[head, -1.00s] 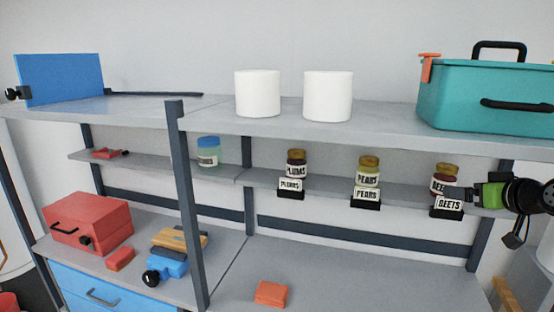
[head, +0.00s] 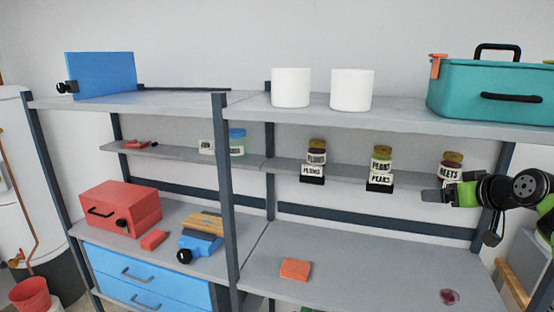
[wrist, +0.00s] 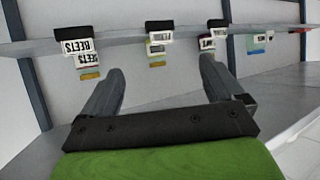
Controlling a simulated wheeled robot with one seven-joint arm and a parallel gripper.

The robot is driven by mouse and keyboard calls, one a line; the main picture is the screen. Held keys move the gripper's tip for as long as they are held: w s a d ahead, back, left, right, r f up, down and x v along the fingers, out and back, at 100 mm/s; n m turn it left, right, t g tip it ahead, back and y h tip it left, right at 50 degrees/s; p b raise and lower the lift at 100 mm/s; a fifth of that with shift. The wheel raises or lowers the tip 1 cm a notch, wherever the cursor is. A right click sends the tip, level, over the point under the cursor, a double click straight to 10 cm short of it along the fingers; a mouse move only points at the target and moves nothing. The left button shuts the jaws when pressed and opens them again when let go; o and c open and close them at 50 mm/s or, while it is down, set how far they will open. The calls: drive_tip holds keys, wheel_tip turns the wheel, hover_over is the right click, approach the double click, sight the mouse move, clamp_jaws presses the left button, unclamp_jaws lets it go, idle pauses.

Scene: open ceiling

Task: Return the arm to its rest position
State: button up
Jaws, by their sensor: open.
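My gripper (head: 432,196) is at the right in the head view, in front of the shelf near the beets jar (head: 451,167), and hides part of that jar and its stand. In the wrist view my gripper (wrist: 160,80) shows two grey fingers spread apart with nothing between them. The beets jar (wrist: 87,60) appears upside down at the left of the wrist view, apart from the fingers. My arm comes in from the right edge of the head view.
A plums jar (head: 316,152) and a pears jar (head: 381,160) stand on the middle shelf. Above are two white canisters (head: 291,88) and a teal toolbox (head: 500,90). The lower worktop (head: 370,275) holds an orange block (head: 296,269) and a dark red spot (head: 449,297).

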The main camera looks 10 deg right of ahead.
drive_tip(key=w+a+f+n+g, duration=0.1)
drive_tip(key=a+f+n+g, duration=0.15)
drive_tip(key=a, duration=1.55)
drive_tip(key=s+a+f+g, duration=0.25)
drive_tip(key=s+a, duration=0.35)
drive_tip(key=a, duration=0.5)
drive_tip(key=s+a+f, duration=0.2)
drive_tip(key=s+f, duration=0.1)
drive_tip(key=s, duration=0.4)
drive_tip(key=s+a+f+m+g, duration=0.1)
drive_tip(key=s+a+f, duration=0.1)
drive_tip(key=s, duration=0.6)
drive_tip(key=s+a+f+m, duration=0.1)
drive_tip(key=s+a+f, duration=0.2)
drive_tip(key=s, duration=0.5)
drive_tip(key=shift+f+g+y, duration=0.3)
drive_tip(key=shift+f+g, duration=0.1)
drive_tip(key=shift+f, duration=0.35)
